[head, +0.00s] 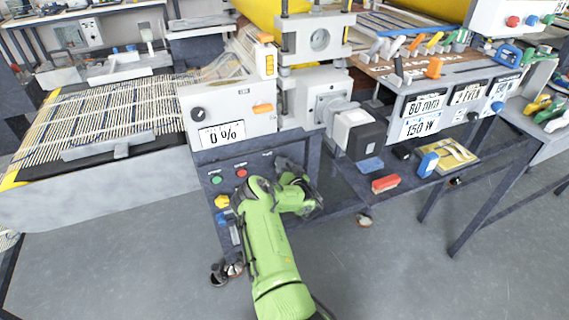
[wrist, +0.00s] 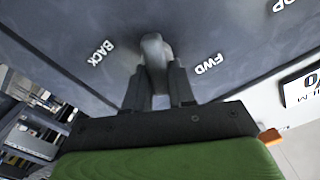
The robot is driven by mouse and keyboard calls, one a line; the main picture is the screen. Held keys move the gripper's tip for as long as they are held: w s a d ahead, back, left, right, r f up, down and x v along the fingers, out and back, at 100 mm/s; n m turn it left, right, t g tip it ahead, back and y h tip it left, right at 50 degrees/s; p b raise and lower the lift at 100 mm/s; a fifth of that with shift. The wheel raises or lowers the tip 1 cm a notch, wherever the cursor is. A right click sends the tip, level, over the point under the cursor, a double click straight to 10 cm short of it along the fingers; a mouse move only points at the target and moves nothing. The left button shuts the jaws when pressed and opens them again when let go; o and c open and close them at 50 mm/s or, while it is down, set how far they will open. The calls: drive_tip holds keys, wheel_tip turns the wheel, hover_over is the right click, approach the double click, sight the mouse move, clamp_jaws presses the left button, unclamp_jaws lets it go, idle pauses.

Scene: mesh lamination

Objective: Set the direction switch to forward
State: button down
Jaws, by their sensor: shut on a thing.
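The direction switch (wrist: 154,52) is a grey lever knob on a dark panel in the wrist view. It stands between the white labels BACK (wrist: 101,53) on the left and FWD (wrist: 205,63) on the right. My gripper (wrist: 158,82) is shut on the switch, with one dark finger on each side of it. The exact angle of the switch is hard to tell. In the head view my green arm reaches the dark front panel under the 0 % display (head: 222,134), and it hides the switch there.
A green button (head: 215,180) and a red button (head: 241,173) sit on the panel left of my arm. A conveyor (head: 95,120) is at the left. A shelf with a red block (head: 385,183) and a blue-white block (head: 428,165) is at the right.

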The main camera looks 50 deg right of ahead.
drive_tip(key=n, duration=0.3)
drive_tip(key=n+p, duration=0.1)
drive_tip(key=n, duration=0.1)
drive_tip(key=shift+w+a, duration=0.15)
drive_tip(key=shift+a, duration=0.15)
drive_tip(key=shift+n, duration=0.4)
drive_tip(key=c, duration=1)
unclamp_jaws()
drive_tip(key=shift+c, duration=0.2)
drive_tip(key=p+v, duration=1.3)
drive_tip(key=v, duration=0.2)
drive_tip(key=shift+s+a, duration=0.2)
drive_tip(key=shift+s, duration=0.05)
